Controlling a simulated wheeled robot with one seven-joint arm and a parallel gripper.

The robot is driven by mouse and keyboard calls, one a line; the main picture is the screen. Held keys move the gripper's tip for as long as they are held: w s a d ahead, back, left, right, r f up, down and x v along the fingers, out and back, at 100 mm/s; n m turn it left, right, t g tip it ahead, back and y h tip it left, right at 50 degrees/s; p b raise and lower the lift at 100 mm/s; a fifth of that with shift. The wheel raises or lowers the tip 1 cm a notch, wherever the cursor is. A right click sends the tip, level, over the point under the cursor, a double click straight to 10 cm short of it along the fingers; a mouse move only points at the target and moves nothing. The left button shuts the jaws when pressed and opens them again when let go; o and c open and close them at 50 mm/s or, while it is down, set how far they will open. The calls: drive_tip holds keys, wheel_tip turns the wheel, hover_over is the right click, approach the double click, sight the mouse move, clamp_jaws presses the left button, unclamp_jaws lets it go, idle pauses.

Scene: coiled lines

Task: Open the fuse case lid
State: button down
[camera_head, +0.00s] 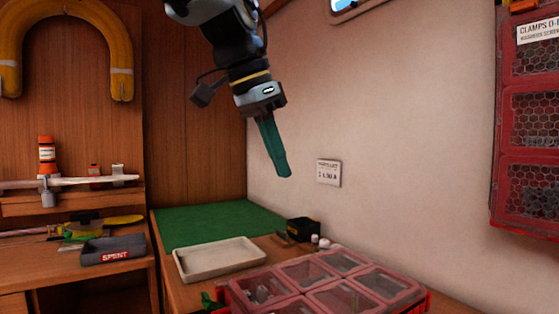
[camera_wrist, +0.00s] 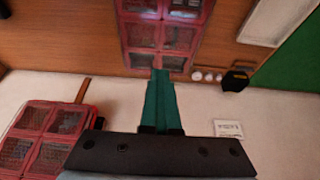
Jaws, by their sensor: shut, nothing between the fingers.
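A red case with several clear-windowed compartments (camera_head: 305,273) stands on the bench at the bottom of the head view, cut off by the frame edge. Its windowed top looks closed, and small items show dimly inside. No label reading fuse is legible on it, so I cannot be sure it is the fuse case. It also shows at the top of the wrist view (camera_wrist: 158,48). My gripper (camera_head: 285,175) has teal fingers, shut and empty, pointing down in the air above and behind the case, near the wall. The fingers also show in the wrist view (camera_wrist: 160,73).
A pale tray (camera_head: 222,259) lies on the bench by a green mat (camera_head: 215,222). A black box (camera_head: 303,229) and small white round items stand near the wall. A red clamps case (camera_head: 533,122) hangs at right. A grey SPENT bin (camera_head: 113,251) sits left.

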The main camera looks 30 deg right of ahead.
unclamp_jaws()
idle(0.8)
drive_tip(key=shift+r, duration=0.1)
drive_tip(key=v, duration=1)
drive_tip(key=shift+r, duration=0.3)
drive_tip(key=shift+a, duration=0.15)
drive_tip(key=shift+c, duration=0.4)
